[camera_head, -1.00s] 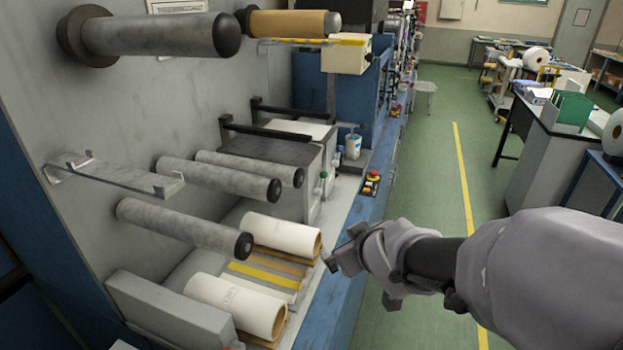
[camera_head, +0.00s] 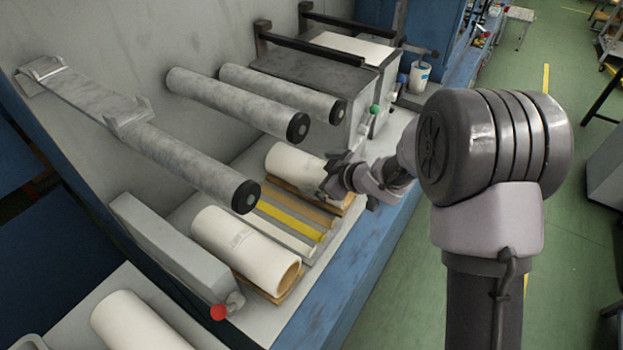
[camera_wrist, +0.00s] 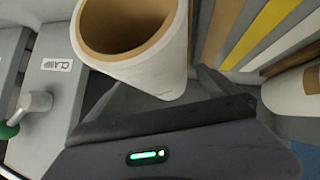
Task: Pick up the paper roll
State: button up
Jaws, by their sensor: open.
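The far white paper roll (camera_head: 292,163) lies on its side on a brown cradle. My gripper (camera_head: 338,178) is open at its right-hand end, partly covering that end. The wrist view shows a paper roll (camera_wrist: 166,65) with a hollow brown core close in front of my gripper. I cannot tell whether the fingers touch it. A second white paper roll (camera_head: 236,243) lies nearer on the same shelf, its brown core end facing right. Part of another roll (camera_wrist: 291,96) shows at the right edge of the wrist view.
Grey rollers (camera_head: 235,102) stick out from the panel above the shelf. Yellow, brown and white strips (camera_head: 290,219) lie between the rolls. A red knob (camera_head: 218,312) and another white roll (camera_head: 130,322) are nearer. The green floor (camera_head: 390,290) at the right is open.

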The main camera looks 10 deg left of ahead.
jog(key=b+x, duration=0.1)
jog(key=x, duration=0.2)
jog(key=shift+f, duration=0.35)
jog(key=shift+w+a, duration=0.2)
jog(key=shift+r, duration=0.15)
jog(key=c, duration=1.8)
